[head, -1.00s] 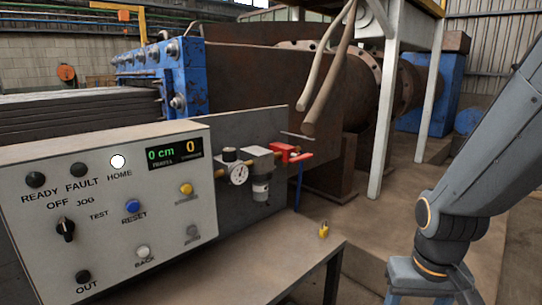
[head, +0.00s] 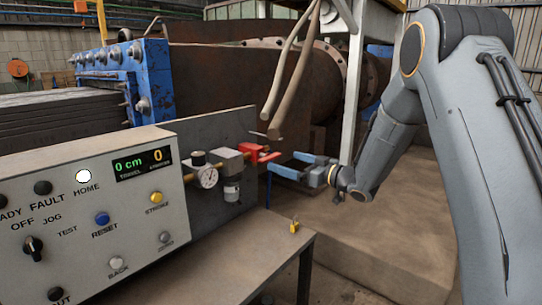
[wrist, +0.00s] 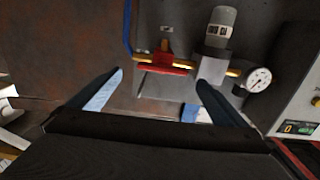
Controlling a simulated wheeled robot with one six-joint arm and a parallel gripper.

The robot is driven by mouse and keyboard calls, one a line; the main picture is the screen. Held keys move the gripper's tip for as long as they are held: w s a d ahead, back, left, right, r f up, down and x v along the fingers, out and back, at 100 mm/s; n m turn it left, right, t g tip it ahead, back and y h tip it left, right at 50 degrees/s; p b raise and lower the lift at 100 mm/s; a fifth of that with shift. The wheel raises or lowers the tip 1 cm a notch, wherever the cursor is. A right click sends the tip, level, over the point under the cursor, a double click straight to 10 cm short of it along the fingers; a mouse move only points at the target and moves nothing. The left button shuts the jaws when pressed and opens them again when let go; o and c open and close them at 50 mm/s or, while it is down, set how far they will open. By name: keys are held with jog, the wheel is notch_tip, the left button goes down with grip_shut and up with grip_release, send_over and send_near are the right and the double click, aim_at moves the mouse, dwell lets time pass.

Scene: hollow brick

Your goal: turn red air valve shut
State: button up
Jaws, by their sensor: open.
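The red air valve (head: 256,151) sits on the air line at the right end of the upright metal plate. In the wrist view the valve (wrist: 166,69) shows as a red bar lying along the line, with brass fittings at its ends. My gripper (head: 282,164) is open and empty, just right of the valve, with its blue fingers pointing at it. In the wrist view the fingertips (wrist: 160,78) spread to either side of the valve, which appears ahead of the gap. I cannot tell the exact distance; no contact shows.
A pressure gauge (head: 208,177) and a grey regulator (head: 229,160) are left of the valve on the same line. The control panel (head: 120,235) stands further left. A yellow padlock (head: 294,226) sits on the table (head: 235,255) below. A pale post (head: 354,100) stands behind my gripper.

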aim_at(273, 157)
jog(key=p+x, duration=0.2)
jog(key=x, duration=0.6)
jog(key=shift+s+a+r, duration=0.15)
jog(key=shift+s+r, duration=0.05)
jog(key=shift+c, duration=0.4)
jog(key=c, duration=1)
